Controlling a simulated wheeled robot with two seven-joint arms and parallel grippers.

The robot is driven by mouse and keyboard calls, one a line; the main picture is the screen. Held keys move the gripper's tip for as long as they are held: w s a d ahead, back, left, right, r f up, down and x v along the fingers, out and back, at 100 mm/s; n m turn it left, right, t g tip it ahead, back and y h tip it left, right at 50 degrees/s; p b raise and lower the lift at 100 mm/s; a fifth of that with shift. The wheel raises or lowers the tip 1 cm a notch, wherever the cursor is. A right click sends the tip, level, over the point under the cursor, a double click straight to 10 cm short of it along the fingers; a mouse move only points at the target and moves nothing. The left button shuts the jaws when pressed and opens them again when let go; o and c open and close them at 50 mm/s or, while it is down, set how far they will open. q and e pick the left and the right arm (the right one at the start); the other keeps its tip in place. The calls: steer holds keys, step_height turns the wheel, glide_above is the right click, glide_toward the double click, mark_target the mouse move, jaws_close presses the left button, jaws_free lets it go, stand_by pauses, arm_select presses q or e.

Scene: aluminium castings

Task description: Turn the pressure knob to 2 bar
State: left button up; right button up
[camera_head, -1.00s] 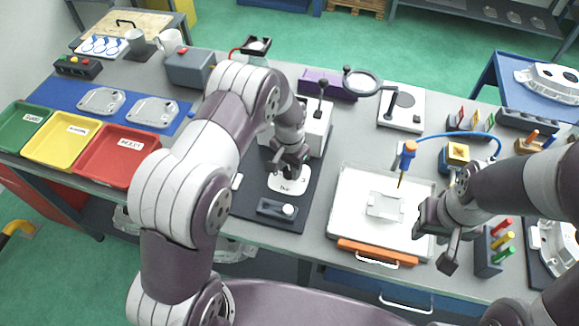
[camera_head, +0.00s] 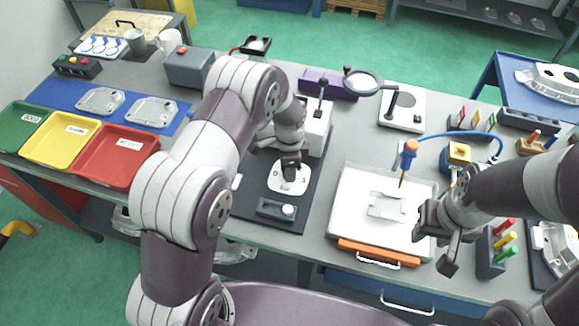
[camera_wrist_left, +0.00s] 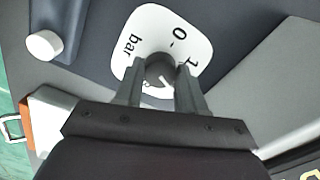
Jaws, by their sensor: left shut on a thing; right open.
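The pressure dial is a white rounded plate (camera_head: 291,182) on a dark base plate (camera_head: 245,203). In the left wrist view the dial plate (camera_wrist_left: 143,38) shows "bar", "0" and "1"; the rest of its scale is hidden behind my fingers. My left gripper (camera_head: 290,170) reaches down onto the dial from above. In the left wrist view its fingers stand on both sides of the dark round knob (camera_wrist_left: 159,68) and are shut on it. A light pointer mark shows on the knob, partly hidden. My right gripper (camera_head: 437,240) is open and empty, right of the white tray.
A small block with a white round button (camera_head: 288,210) sits in front of the dial. A white tray (camera_head: 350,215) lies to the right. A magnifier (camera_head: 361,82) stands behind. Red (camera_head: 118,155) and yellow bins are at left.

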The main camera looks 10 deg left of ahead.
arm_select(q)
steer(key=shift+w+r+m, duration=0.1)
steer(key=shift+m, duration=0.5)
steer(key=o, duration=1.1)
steer(key=shift+c, duration=0.2)
steer(key=shift+r, duration=0.35)
step_height(320, 180, up, 12)
steer(key=b, duration=0.2)
